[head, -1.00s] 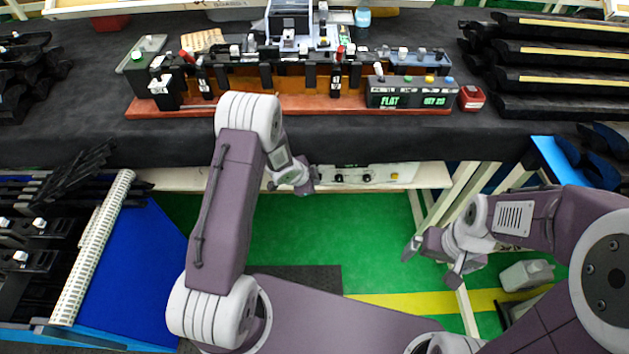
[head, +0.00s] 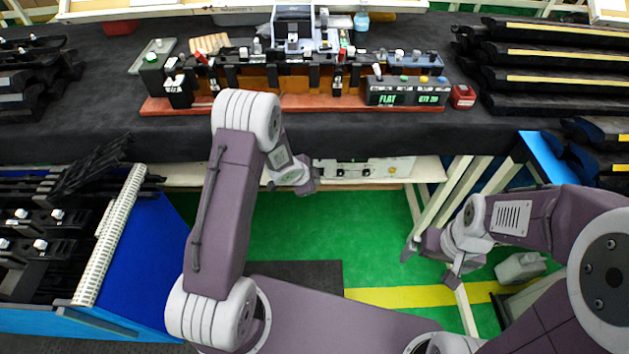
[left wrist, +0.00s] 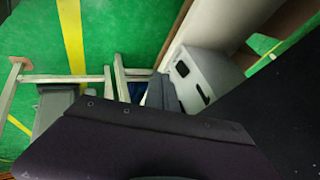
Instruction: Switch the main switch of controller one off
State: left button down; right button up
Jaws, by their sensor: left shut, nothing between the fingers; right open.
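A pale control panel (head: 365,168) with dark knobs and a yellow button sits on the shelf under the front of the workbench. I cannot read a label that marks it as controller one, nor tell how its switch is set. My left gripper (head: 306,187) is shut and empty, just left of the panel and slightly below it; I cannot tell if they touch. My right gripper (head: 430,265) is open and empty, low and to the right of the panel. A grey box with black openings (left wrist: 200,78) shows in the left wrist view; its identity is unclear.
The dark workbench (head: 290,137) above carries a red-brown fixture (head: 300,103) and a box with green displays (head: 407,92). Dark trim parts are stacked at the right (head: 555,78). A blue rack (head: 145,265) stands at left. Pale bench legs (head: 440,205) rise near my right gripper.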

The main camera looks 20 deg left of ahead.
aim_at(321, 172)
pick_arm(q)
jog(key=p+v, duration=0.5)
jog(key=v, duration=0.1)
jog(key=shift+p, duration=0.35)
pick_arm(e)
jog(key=r, duration=0.2)
jog(key=w+r, duration=0.1)
jog(key=r, duration=0.2)
jog(key=shift+w+r, duration=0.25)
jog(key=shift+r, duration=0.1)
pick_arm(q)
jog(key=w+d+f, duration=0.1)
jog(key=w+f, duration=0.7)
jog(key=w, duration=0.1)
jog(key=shift+f, duration=0.4)
pick_arm(e)
jog(key=shift+f, duration=0.2)
